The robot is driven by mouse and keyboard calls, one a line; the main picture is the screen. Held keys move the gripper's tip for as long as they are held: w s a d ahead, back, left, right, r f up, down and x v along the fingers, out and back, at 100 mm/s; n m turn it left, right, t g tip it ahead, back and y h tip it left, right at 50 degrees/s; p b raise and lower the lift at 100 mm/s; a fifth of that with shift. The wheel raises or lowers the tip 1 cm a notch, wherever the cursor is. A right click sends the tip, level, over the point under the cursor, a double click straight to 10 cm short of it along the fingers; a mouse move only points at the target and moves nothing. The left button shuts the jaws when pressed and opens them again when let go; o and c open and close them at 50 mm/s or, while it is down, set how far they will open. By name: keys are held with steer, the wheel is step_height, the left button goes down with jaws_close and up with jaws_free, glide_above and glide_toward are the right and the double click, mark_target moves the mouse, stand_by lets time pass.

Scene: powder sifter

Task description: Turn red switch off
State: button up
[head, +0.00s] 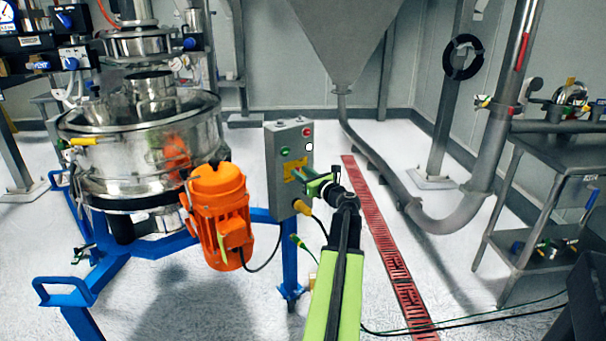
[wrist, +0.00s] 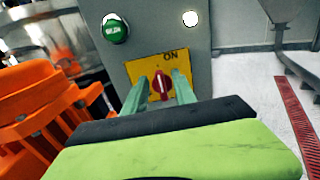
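The red switch (wrist: 160,86) is a small knob on a yellow plate (wrist: 143,69) marked ON, on the front of a grey control box (head: 280,181). Its handle stands roughly upright in the wrist view. My gripper (wrist: 159,78) is open, with one teal finger on each side of the knob and visible gaps between. I cannot tell how deep the fingertips reach around it. In the head view my gripper (head: 303,176) is in front of the yellow plate and hides the switch.
The box also carries a green button (head: 285,151), a red button (head: 307,132) and a white light (head: 309,147). An orange motor (head: 217,205) and the steel sifter (head: 135,150) stand to the left. A red floor grate (head: 388,255) and a metal table (head: 540,150) are to the right.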

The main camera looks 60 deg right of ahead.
jaws_close()
steer(key=shift+a+n, duration=0.1)
steer(key=shift+n, duration=0.2)
steer(key=shift+w+a+f+n+b, duration=0.1)
steer(key=shift+a+f+n+b, duration=0.15)
steer(key=shift+n, duration=2.6)
steer(key=shift+w+a+f+n+b, duration=0.15)
steer(key=shift+f+n+b, duration=0.15)
steer(key=shift+n, duration=2.6)
steer(key=shift+a+f+n+b, duration=0.2)
steer(key=shift+f+n, duration=0.05)
steer(key=shift+n, duration=2.6)
jaws_free()
